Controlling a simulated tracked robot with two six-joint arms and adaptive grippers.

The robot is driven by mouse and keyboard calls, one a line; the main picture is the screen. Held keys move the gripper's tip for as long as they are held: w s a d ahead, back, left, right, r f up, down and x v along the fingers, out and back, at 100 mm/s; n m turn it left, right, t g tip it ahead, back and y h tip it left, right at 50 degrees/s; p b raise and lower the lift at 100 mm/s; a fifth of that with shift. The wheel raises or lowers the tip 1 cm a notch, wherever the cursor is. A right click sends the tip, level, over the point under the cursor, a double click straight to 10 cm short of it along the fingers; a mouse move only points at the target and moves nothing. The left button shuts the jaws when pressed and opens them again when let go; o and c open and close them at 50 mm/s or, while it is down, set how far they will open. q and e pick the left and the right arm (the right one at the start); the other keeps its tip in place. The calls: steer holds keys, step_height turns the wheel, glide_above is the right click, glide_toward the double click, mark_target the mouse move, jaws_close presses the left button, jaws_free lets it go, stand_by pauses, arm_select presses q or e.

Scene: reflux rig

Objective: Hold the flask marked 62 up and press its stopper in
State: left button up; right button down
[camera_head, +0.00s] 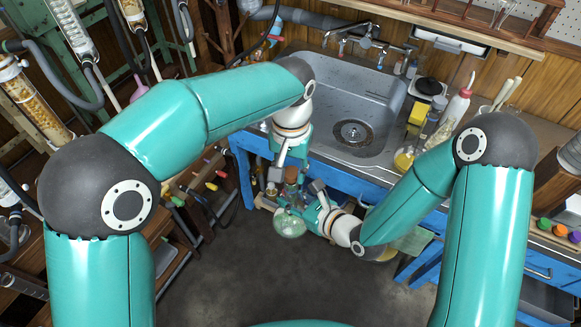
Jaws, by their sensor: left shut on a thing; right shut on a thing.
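A round-bodied flask with pale green glass (290,224) hangs in the air over the dark floor, in front of the blue bench. Its marking is too small to read. A reddish-brown stopper (291,175) is above the flask, in line with its neck. My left gripper (273,188) points down from above and is shut at the stopper. My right gripper (298,200) comes from the lower right and is shut on the flask by its neck. The fingers hide much of the neck, so I cannot tell whether the stopper touches it or how deep it sits.
A grey sink (352,130) with taps is set in the blue bench behind the grippers. Bottles, including a white wash bottle (455,108), stand right of it. Coloured handles (212,186) stick out at left. The dark floor (270,275) in front is clear.

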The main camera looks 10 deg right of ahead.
mark_target(291, 173)
arm_select(q)
steer(key=shift+f, duration=0.2)
stand_by(0.5)
steer(key=o, duration=1.2)
step_height(291, 173, up, 12)
steer(key=shift+w, duration=0.1)
step_height(291, 173, up, 4)
steer(key=p, duration=0.4)
arm_select(e)
steer(key=w+d, duration=0.4)
steer(key=d, duration=0.8)
